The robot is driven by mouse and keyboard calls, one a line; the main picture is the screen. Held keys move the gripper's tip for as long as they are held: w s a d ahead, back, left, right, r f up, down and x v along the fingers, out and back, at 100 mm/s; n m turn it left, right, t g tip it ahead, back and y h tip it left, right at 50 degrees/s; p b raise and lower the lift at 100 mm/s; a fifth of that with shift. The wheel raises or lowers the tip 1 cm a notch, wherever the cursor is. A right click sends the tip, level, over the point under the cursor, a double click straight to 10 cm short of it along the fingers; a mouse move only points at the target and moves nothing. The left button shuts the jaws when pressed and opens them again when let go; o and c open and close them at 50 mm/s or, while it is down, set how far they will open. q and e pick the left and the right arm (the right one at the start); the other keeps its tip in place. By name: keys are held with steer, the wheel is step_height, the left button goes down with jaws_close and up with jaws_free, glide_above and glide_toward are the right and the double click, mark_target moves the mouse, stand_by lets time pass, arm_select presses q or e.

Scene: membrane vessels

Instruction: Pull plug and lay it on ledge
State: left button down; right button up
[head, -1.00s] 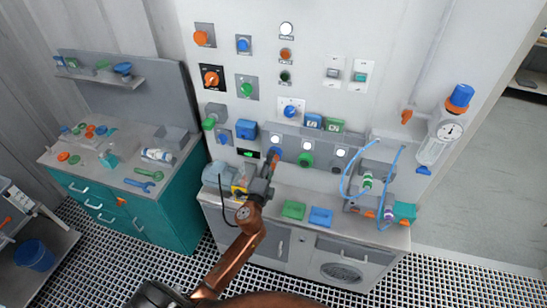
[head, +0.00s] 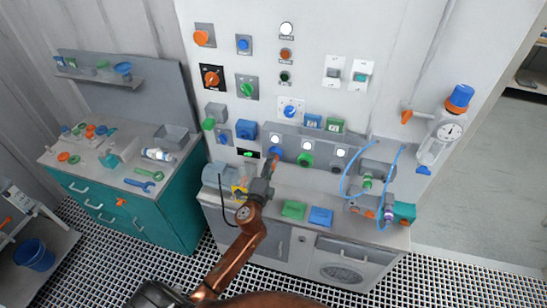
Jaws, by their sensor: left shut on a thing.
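A grey ledge (head: 365,152) runs along the panel around the lamps. My right gripper is not in view.
A green block (head: 294,210) and a blue block (head: 320,216) lie on the counter right of my arm. Blue hoses (head: 345,183) loop over fittings at the right. The counter between is fairly clear.

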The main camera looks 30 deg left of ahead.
arm_select(q)
steer(key=shift+s+f, duration=0.1)
steer(key=shift+s, duration=0.05)
steer(key=shift+s+d, duration=0.2)
steer(key=shift+s, duration=0.5)
steer(key=shift+v, duration=2.1)
arm_select(e)
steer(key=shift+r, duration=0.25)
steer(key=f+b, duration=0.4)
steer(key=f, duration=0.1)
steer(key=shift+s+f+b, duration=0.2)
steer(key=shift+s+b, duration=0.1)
steer(key=shift+b, duration=0.05)
arm_select(q)
steer(key=s+d+f+m+h, duration=0.1)
steer(key=s+d+f+h, duration=0.1)
steer(key=s+d, duration=0.5)
steer(key=s+d+f+m+h, duration=0.1)
steer(key=s+d+f+h, duration=0.1)
steer(key=s+d, duration=0.6)
steer(key=shift+s+d+m, duration=0.15)
steer(key=shift+d+m, duration=0.15)
steer(key=shift+d, duration=0.25)
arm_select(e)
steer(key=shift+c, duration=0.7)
